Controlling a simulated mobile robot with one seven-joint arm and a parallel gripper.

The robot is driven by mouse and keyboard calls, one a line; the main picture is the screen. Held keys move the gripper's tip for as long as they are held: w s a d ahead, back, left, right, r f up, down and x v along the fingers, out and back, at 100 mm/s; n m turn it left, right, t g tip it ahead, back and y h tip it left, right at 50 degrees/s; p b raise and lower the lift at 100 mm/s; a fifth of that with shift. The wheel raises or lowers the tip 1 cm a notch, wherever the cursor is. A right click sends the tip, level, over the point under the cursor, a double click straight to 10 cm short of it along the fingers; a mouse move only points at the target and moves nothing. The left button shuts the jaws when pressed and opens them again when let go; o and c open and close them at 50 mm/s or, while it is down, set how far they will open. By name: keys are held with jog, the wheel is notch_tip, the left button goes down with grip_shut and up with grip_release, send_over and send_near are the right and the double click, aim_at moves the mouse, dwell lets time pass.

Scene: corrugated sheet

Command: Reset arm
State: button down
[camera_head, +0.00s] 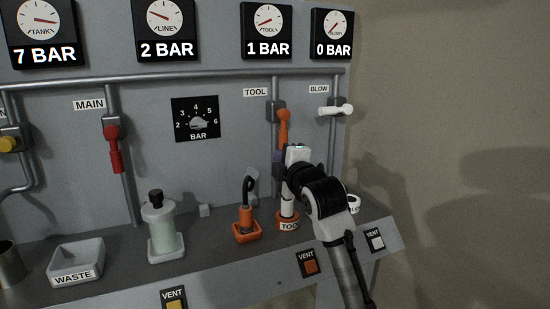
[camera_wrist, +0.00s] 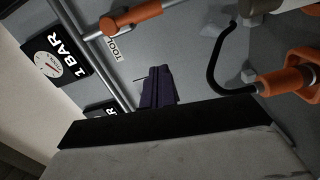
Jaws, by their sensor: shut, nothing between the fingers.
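My gripper (camera_head: 278,158) is in front of the panel, just below the orange TOOL valve handle (camera_head: 283,126). Its dark purple fingers (camera_wrist: 158,75) are together, with nothing between them in the wrist view. The orange handle (camera_wrist: 135,17) lies apart from the fingertips in that view. My arm comes up from the lower right and hides part of the panel and the bench behind it.
An orange fitting with a black hose (camera_head: 246,222) stands on the bench near an orange TOOL holder (camera_head: 287,221). A bottle with a black cap (camera_head: 162,228), a WASTE tray (camera_head: 76,262) and a red MAIN handle (camera_head: 113,149) are left. A white BLOW handle (camera_head: 336,110) is right.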

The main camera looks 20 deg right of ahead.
jog(key=shift+s, duration=0.35)
